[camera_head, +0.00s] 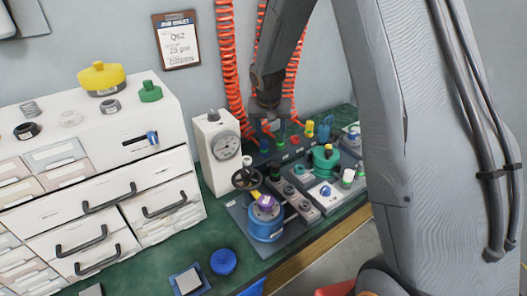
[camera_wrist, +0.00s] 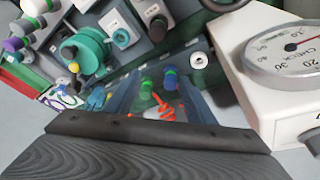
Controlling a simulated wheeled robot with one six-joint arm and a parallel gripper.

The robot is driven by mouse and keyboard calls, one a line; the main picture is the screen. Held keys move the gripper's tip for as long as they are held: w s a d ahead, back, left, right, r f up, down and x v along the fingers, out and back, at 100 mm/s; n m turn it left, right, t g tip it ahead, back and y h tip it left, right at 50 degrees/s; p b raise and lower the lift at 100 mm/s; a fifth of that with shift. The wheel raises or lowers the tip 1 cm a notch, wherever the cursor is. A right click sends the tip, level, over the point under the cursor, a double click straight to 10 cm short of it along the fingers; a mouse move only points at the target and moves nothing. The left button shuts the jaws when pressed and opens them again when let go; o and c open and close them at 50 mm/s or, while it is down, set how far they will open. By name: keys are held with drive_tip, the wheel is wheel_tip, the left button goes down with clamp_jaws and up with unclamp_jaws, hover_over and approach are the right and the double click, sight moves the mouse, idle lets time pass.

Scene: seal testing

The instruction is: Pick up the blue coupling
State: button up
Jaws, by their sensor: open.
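My gripper (camera_head: 268,124) hangs over the back of the green bench, in front of the wall and right of the white gauge box. In the wrist view my gripper (camera_wrist: 166,72) has its two fingers apart, with nothing held between them. A small blue piece (camera_head: 264,146) shows below the gripper in the head view. I cannot tell which of these is the blue coupling.
The white gauge box (camera_head: 217,150) stands close left of my gripper; its dial (camera_wrist: 295,50) fills the wrist view's right. A blue cylinder fixture (camera_head: 265,225) and a green spool (camera_head: 325,160) stand in front. Red coiled hoses (camera_head: 228,60) hang behind. A blue cap (camera_head: 223,262) lies on the bench (camera_head: 190,245).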

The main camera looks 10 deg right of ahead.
drive_tip(key=m+b, duration=0.1)
approach(264, 141)
wheel_tip(264, 141, down, 3)
drive_tip(key=shift+t, duration=0.5)
drive_tip(key=shift+d+p+x, duration=0.1)
drive_tip(key=shift+p+x, duration=0.35)
drive_tip(key=shift+x, duration=1.4)
drive_tip(key=shift+d+p+x, duration=0.15)
drive_tip(key=shift+p+x, duration=0.3)
drive_tip(key=shift+x, duration=1.4)
drive_tip(key=c, duration=1.1)
drive_tip(key=shift+c, duration=0.5)
drive_tip(key=shift+r, duration=0.2)
